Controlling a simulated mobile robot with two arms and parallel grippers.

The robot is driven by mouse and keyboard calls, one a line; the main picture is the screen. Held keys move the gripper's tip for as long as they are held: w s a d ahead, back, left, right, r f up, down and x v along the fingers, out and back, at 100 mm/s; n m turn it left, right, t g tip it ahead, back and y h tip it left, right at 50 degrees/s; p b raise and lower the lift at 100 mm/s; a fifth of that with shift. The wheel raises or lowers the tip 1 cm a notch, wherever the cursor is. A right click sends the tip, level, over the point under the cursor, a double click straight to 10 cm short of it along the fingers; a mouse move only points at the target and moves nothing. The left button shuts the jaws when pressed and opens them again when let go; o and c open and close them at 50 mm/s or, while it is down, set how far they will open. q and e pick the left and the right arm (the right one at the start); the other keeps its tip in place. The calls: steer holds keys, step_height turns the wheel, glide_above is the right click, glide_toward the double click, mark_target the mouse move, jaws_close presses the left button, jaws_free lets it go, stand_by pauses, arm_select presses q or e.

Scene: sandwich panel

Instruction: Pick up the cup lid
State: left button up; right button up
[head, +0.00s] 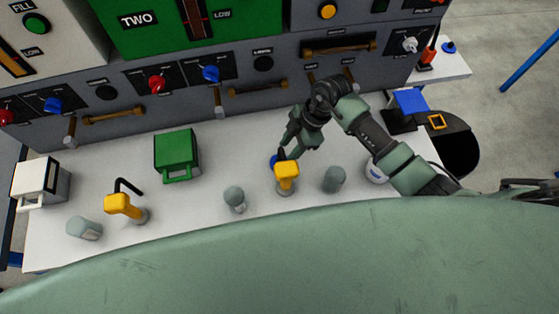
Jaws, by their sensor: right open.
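My right gripper (296,149) is open, low over the white counter (215,225), pointing down just behind a yellow-topped item (286,171). A small round blue piece (274,161) shows beside its left fingertip, partly hidden; whether they touch I cannot tell. It may be the cup lid, but no lid is clearly recognisable. A grey-green rounded piece (334,179) stands right of the yellow top and another (235,198) left of it. A white round piece with blue (377,173) is partly covered by my right arm. My left gripper is not in view.
A green box with a handle (177,153), a white box (42,183), a second yellow-topped item (123,206) and a pale cylinder (84,228) stand on the left. The knob panel (230,105) closes the back. Bare counter lies between them.

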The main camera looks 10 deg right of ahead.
mark_target(283, 156)
steer(key=x, duration=0.4)
steer(key=shift+s+a+p, duration=0.15)
steer(key=shift+s+p, duration=0.05)
steer(key=shift+p, duration=0.1)
jaws_close()
steer(key=shift+r, duration=0.15)
